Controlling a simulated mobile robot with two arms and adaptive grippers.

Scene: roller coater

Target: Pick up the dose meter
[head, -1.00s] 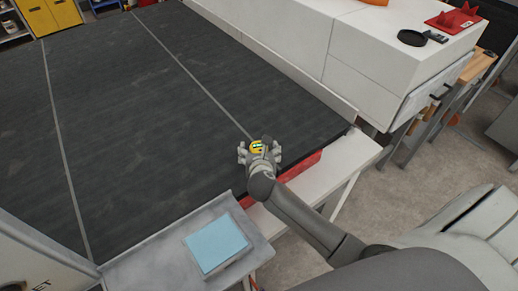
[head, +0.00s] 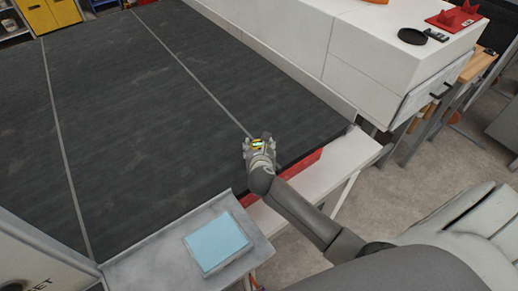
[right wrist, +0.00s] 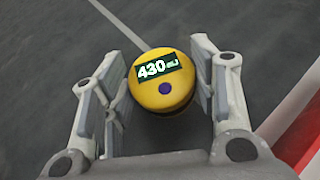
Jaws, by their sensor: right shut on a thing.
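The dose meter (right wrist: 163,88) is a round yellow puck with a dark display reading "430" and a blue button, seen in the right wrist view. The gripper shows in the head view (head: 259,146) at the near right edge of the dark belt. I cannot tell whether the meter still touches the belt. My left gripper is not in view.
The dark belt (head: 140,110) is otherwise clear. A red strip (head: 300,166) and a white ledge (head: 335,165) run along its near edge. A white cabinet (head: 340,50) stands at the right. A light blue pad (head: 216,242) lies on a grey shelf (head: 145,262) in front.

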